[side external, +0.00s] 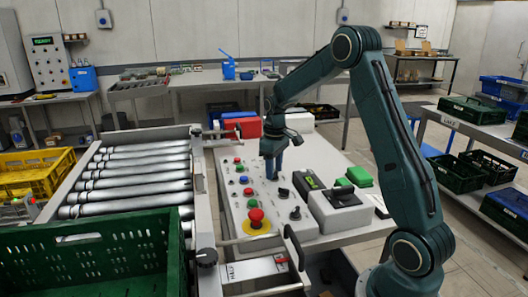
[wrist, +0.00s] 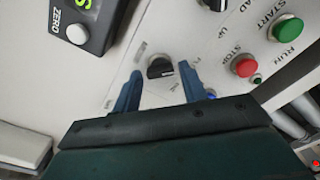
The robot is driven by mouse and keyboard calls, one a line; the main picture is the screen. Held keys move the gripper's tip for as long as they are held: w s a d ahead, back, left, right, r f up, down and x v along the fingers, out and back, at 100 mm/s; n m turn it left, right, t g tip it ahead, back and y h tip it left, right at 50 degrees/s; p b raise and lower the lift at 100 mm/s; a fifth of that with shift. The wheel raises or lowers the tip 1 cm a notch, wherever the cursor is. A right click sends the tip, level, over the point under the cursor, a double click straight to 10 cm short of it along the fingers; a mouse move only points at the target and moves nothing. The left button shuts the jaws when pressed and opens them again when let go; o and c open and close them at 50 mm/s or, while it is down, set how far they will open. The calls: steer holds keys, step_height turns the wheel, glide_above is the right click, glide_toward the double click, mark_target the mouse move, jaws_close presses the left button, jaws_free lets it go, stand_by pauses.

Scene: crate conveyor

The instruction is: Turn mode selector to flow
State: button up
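A black rotary selector knob (wrist: 161,67) with a pale pointer mark sits on the white control panel in the wrist view. Small labels surround it, too blurred or cut off to read fully, so I cannot tell whether it is the mode selector or its setting. My gripper (wrist: 160,72) is open, its two blue fingers apart on either side of the knob in the picture; I see no clear contact. In the side view my gripper (side external: 274,170) points down over the control panel (side external: 228,200), just above a black knob (side external: 283,193).
A red emergency stop (side external: 256,216) on yellow and several coloured buttons lie left of my gripper. A dark display unit (wrist: 82,20) marked ZERO is beside the knob. A grey box (side external: 340,212) stands right. The roller conveyor (side external: 135,170) and green crate (side external: 95,262) are further left.

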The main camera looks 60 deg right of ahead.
steer(key=shift+o, duration=0.6)
step_height(320, 180, up, 14)
stand_by(0.5)
steer(key=shift+f, duration=0.1)
